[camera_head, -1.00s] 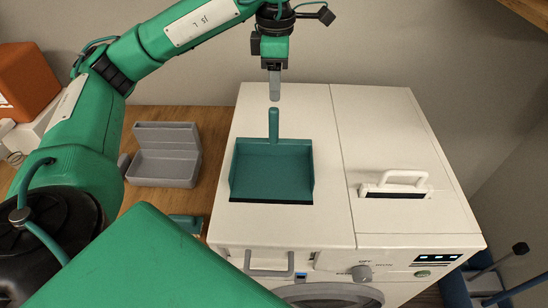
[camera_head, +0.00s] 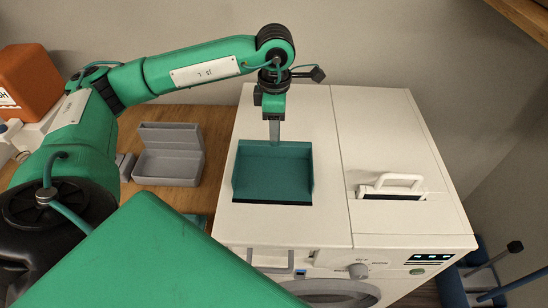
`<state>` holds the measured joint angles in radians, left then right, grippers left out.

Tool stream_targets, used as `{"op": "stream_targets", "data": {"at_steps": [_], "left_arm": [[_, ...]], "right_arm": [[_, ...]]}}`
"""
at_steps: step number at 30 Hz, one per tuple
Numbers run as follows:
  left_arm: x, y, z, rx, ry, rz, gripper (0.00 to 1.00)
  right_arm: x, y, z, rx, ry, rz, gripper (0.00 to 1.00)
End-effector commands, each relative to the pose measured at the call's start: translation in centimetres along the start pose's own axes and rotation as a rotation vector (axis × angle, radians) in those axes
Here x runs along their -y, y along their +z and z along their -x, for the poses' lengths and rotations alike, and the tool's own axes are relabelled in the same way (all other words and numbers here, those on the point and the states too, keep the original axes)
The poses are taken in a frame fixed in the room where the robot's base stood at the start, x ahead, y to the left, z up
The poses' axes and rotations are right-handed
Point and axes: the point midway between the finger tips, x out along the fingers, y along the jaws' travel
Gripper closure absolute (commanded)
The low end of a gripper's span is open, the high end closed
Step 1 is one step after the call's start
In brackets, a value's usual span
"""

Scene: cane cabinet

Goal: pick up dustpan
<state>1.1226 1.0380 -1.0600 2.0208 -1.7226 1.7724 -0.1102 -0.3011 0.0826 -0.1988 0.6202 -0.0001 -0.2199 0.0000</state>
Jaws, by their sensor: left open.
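The teal dustpan (camera_head: 273,175) lies flat on the left part of the white washing machine's top, its pan toward the front and its handle toward the wall. My left gripper (camera_head: 274,138) points down over the handle, at the rear edge of the pan. The gripper hides the handle. The jaws are open; I cannot tell whether they are around the handle or above it. My right gripper is not in view.
The white washing machine (camera_head: 345,125) has a raised white handle (camera_head: 395,183) on its right part. An open grey box (camera_head: 169,165) sits on the wooden surface at left. An orange container (camera_head: 30,85) stands far left. A wall is behind.

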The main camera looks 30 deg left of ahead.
Motion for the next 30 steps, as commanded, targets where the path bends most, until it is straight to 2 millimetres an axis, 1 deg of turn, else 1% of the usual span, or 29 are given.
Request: {"op": "stream_targets", "data": {"at_steps": [5,9,12,25,30], "left_arm": [[0.0,0.0,0.0,0.001,0.0,0.0,0.55],[0.0,0.0,0.0,0.001,0.0,0.0,0.82],[0.0,0.0,0.0,0.001,0.0,0.0,1.0],[0.0,0.1,0.2,0.002,0.001,0.0,1.0],[-0.1,0.1,1.4,0.004,0.003,0.0,1.0]], "right_arm": [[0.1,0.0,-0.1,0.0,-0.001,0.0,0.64],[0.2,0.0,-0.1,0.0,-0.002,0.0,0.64],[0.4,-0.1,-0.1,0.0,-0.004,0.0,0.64],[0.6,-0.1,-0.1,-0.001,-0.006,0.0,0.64],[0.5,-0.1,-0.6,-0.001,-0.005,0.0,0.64]]}}
